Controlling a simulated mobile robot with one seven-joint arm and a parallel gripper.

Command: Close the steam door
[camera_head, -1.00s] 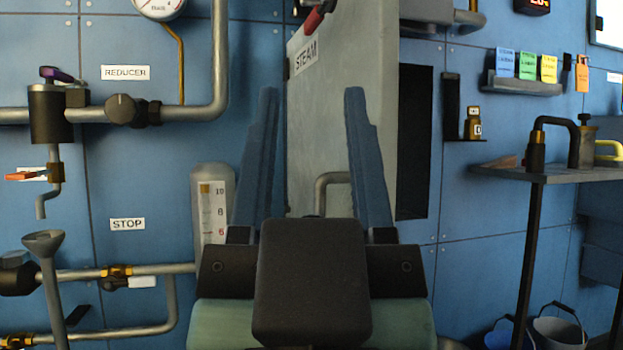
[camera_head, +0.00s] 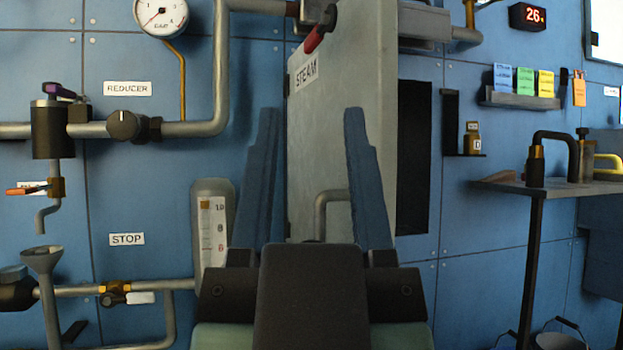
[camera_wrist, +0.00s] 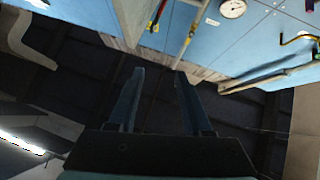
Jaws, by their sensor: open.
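The steam door (camera_head: 345,130) is a grey panel marked STEAM, standing swung out from the blue wall in the head view. A red-ended lever (camera_head: 319,30) sits near its top, and a bent grey metal handle (camera_head: 330,203) shows low on its face. A dark opening (camera_head: 413,155) is visible in the wall to the door's right. My gripper (camera_head: 311,115) is open and empty, its two blue fingers pointing up in front of the door, one on each side of the handle in the picture. I cannot tell its distance from the door. The wrist view also shows my gripper (camera_wrist: 158,75) empty.
Pipes with a reducer valve (camera_head: 124,126) and a funnel (camera_head: 42,260) are on the left. A level gauge (camera_head: 213,225) stands close to the left finger in the picture. A shelf table (camera_head: 560,187) with a clamp-like black fitting is at right, with a bucket (camera_head: 560,338) below.

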